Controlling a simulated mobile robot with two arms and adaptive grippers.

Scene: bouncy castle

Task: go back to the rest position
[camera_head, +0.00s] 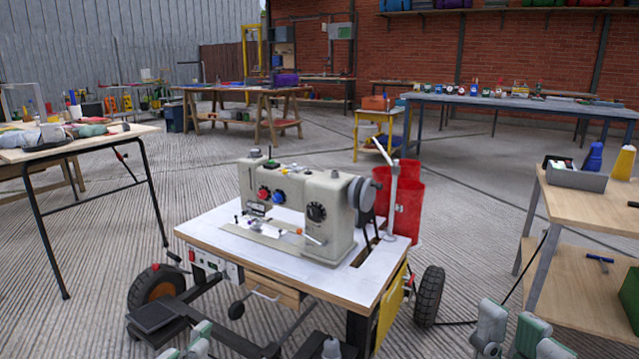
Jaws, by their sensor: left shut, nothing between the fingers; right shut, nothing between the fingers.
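My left gripper (190,343) shows only in part at the bottom edge, left of centre. It is shut and empty, in front of the sewing table. My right gripper (493,328) is at the bottom edge, right of centre. It is also shut and empty, in the gap between the sewing table and the wooden bench on the right. The lower parts of both arms are cut off by the frame.
A wheeled sewing table (265,259) bearing a sewing machine (300,210) stands close ahead. A wooden bench (590,205) is at the right, a table (85,143) at the left. Red bins (408,205) stand behind the sewing table. Open concrete floor (220,160) lies beyond.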

